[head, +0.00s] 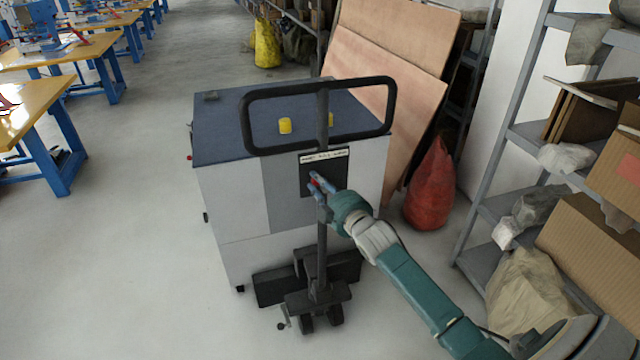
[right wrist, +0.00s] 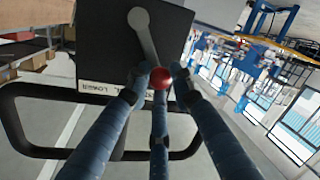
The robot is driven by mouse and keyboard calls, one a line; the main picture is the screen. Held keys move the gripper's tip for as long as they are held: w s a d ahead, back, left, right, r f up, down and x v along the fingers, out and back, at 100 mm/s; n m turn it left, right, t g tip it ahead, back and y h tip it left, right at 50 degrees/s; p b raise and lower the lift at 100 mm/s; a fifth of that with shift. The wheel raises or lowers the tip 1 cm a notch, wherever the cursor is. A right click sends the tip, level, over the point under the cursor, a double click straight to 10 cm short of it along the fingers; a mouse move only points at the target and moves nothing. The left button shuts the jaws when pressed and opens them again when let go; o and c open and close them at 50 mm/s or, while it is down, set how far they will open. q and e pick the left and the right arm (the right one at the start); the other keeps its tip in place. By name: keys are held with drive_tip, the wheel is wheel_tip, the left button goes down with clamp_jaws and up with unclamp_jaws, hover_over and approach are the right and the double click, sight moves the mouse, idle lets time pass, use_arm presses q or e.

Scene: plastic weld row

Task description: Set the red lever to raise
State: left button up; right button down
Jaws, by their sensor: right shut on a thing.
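The lever is a grey arm (right wrist: 147,40) with a round red knob (right wrist: 161,78) at its end, mounted on a black panel (right wrist: 115,35) of the grey cart. In the head view, the panel (head: 340,173) is on the cart's near face, under a white label strip (head: 324,155). My right gripper (head: 316,182) is at the panel, its fingers mostly covering the lever. In the right wrist view, the fingers of the right gripper (right wrist: 160,85) close around the red knob. The label there ends in "LOWER"; the rest is hidden or too small. My left gripper is out of view.
The cart's black loop handle (head: 248,125) and its post stand in front of the panel, close beside my right gripper. A red sack (head: 432,185) and leaning boards (head: 375,75) are to the right, then a loaded shelf (head: 512,135).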

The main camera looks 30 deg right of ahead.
drive_tip(key=c, duration=1.5)
unclamp_jaws()
drive_tip(key=shift+a+r, duration=0.1)
drive_tip(key=shift+a, duration=0.1)
drive_tip(key=shift+s, duration=0.25)
drive_tip(key=s, duration=0.3)
drive_tip(key=s+r, duration=0.1)
drive_tip(key=s, duration=0.7)
drive_tip(key=shift+s+a+r, duration=0.15)
drive_tip(key=shift+a, duration=0.25)
